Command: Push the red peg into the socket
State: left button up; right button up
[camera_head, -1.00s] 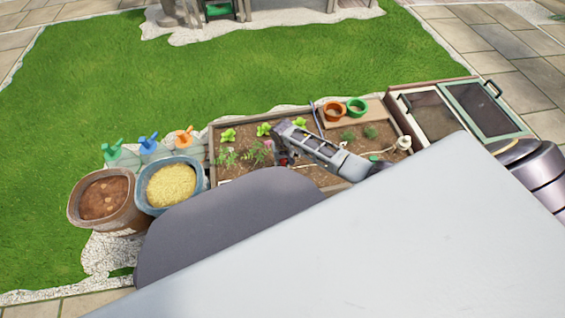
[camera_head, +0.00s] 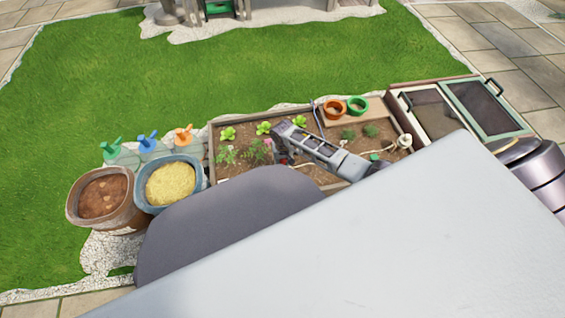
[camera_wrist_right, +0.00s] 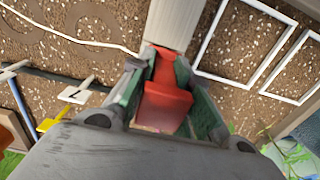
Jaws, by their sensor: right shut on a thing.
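The red peg (camera_wrist_right: 166,100) is between the green-lined fingers of my right gripper (camera_wrist_right: 168,75) in the right wrist view. The gripper is shut on it. The peg's narrower far end points at a pale block (camera_wrist_right: 175,22), with its end at or very near the block's edge; I cannot tell whether it has entered anything. No socket opening shows clearly. In the head view my right gripper (camera_head: 279,157) is low over the planter bed (camera_head: 232,176), and the peg is hard to make out there. My left gripper is not in view.
White frames (camera_wrist_right: 243,38) lie on the soil beside the pale block. A label with a dark mark (camera_wrist_right: 73,95) and a yellow tool (camera_wrist_right: 52,118) are on the other side. Orange (camera_head: 334,109) and green pots (camera_head: 357,105) stand at the bed's back. Bins (camera_head: 137,215) stand left.

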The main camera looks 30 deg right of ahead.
jog(key=shift+f+b, duration=0.55)
jog(key=shift+f, duration=0.5)
jog(key=o, duration=1)
jog(key=shift+c, duration=0.2)
jog(key=shift+r, duration=0.2)
jog(key=shift+r, duration=5.8)
